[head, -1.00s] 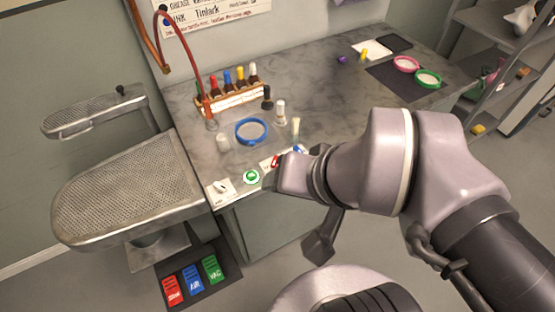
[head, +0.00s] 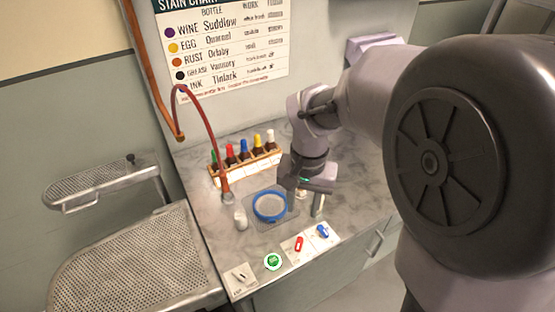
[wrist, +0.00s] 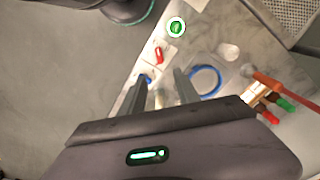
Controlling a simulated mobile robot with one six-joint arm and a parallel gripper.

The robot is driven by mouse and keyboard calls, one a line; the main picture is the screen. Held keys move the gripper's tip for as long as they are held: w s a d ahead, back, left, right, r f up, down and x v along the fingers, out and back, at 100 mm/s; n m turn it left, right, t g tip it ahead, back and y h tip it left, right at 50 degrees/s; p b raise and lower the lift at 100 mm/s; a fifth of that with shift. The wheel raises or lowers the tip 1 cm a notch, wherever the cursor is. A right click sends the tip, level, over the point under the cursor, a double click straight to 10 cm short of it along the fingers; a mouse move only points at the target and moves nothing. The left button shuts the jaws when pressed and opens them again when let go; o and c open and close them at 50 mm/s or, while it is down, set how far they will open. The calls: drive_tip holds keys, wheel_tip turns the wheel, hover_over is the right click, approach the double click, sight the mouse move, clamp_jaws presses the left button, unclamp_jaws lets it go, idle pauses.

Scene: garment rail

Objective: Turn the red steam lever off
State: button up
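The red steam lever (head: 298,243) sits on a white plate along the front edge of the grey worktop, between a green button and a blue lever. It also shows in the wrist view (wrist: 158,54), beyond the fingertips. I cannot tell from its angle whether it is on or off. My gripper (head: 305,203) points down over the worktop, behind the red lever and apart from it. In the wrist view my gripper (wrist: 160,80) has its two fingers spread, with nothing held between them.
The blue lever (head: 323,231) is right of the red one, the lit green button (head: 273,261) left, and a white dial (head: 241,277) further left. A blue ring (head: 269,206) and a rack of bottles (head: 245,164) stand behind. A perforated ironing board (head: 130,262) is left.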

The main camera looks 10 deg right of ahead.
sight(299, 243)
wheel_tip(299, 243, down, 15)
drive_tip(key=b, duration=0.6)
drive_tip(key=shift+s+f, duration=0.15)
drive_tip(key=shift+c, duration=0.2)
clamp_jaws()
